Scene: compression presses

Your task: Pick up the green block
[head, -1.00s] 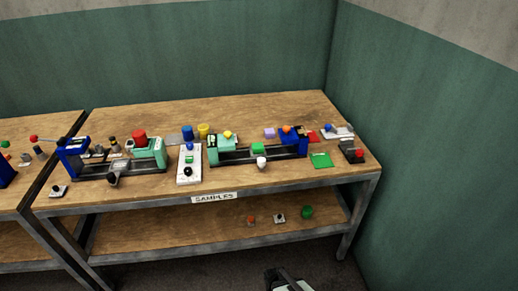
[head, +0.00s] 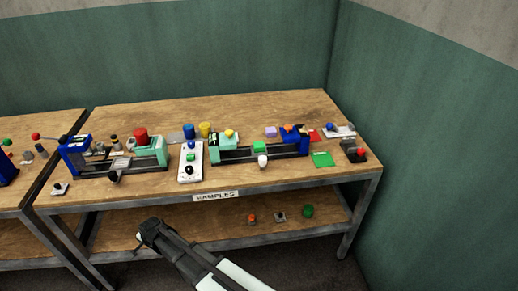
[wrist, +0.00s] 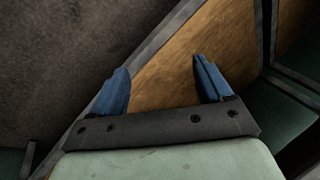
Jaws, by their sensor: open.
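A green block (head: 260,147) sits in the right-hand press (head: 232,158), between its mint jaw and its blue end. My gripper (head: 146,237) is in front of the bench, low and to the left of the block, well apart from it. In the wrist view my gripper (wrist: 160,75) shows two blue fingers spread apart with nothing between them. The green block does not show in the wrist view.
A second press (head: 120,168) stands on the left of the bench. A white control panel (head: 184,175) lies between the presses. A flat green square (head: 322,159) lies right of the block. A green ball (head: 308,211) rests on the lower shelf.

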